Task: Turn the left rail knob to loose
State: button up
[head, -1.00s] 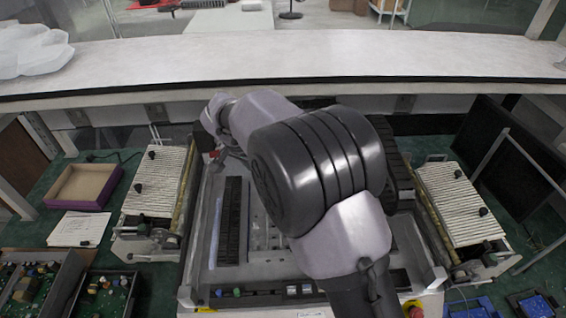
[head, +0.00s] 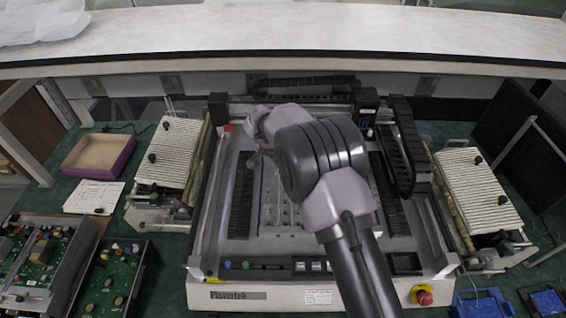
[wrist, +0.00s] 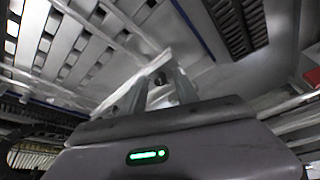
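The machine (head: 212,225) stands on the bench with a frame, dark rails and a perforated bed. A dark rail (head: 240,205) runs along the left of its bed. My gripper (head: 254,160) is small in the head view, over the machine's upper left, partly hidden by my arm. In the wrist view my gripper's fingers (wrist: 158,85) are apart, with a small dark part visible between them; contact cannot be told.
Ribbed panels with black knobs flank the machine at left (head: 170,150) and right (head: 480,195). A red button (head: 424,298) sits at the front right. A cardboard tray (head: 98,152), a paper sheet (head: 93,197) and circuit boards (head: 108,280) lie at left. A pale shelf (head: 300,35) spans the back.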

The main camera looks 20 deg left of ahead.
grip_shut()
